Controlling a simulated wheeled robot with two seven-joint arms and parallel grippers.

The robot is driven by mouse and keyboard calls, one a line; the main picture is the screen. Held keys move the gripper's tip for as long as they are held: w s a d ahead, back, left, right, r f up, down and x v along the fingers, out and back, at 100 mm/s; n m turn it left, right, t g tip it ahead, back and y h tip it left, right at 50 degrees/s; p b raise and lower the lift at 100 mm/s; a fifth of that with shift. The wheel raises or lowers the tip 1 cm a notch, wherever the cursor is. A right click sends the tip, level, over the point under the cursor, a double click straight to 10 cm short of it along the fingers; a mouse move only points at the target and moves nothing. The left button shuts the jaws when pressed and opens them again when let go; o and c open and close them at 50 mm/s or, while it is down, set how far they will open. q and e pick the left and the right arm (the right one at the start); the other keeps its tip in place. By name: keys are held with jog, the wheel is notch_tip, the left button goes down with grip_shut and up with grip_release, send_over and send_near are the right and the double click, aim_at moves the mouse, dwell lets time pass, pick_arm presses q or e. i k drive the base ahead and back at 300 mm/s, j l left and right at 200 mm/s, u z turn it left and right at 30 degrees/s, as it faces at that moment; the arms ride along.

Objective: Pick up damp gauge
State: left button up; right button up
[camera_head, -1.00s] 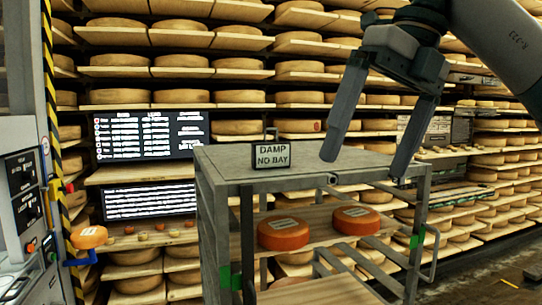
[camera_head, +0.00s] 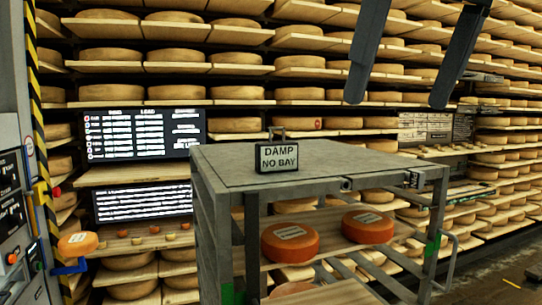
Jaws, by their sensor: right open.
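The damp gauge (camera_head: 278,157) is a small dark-framed block with a pale face reading "DAMP NO BAY" and a small handle-like part on top. It stands upright on the grey top of the metal cart (camera_head: 225,168), near the front edge. My right gripper (camera_head: 398,102) comes in from the top right. Its two dark fingers are spread wide with nothing between them. In the picture they are above and to the right of the gauge, apart from it. My left gripper is not in view.
Two orange cheese wheels (camera_head: 290,242) (camera_head: 367,226) lie on the cart's lower shelf. Racks of cheese wheels fill the back, with lit screens (camera_head: 142,134) at left. A control panel (camera_head: 14,210) and a blue bracket holding an orange cheese (camera_head: 78,244) are at far left. The cart top is otherwise clear.

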aim_at(276, 157)
jog(key=i+j, duration=0.2)
jog(key=i, duration=0.2)
jog(key=i+j, duration=0.2)
jog(key=i, duration=0.15)
jog(key=i+j, duration=0.25)
jog(key=i, duration=0.15)
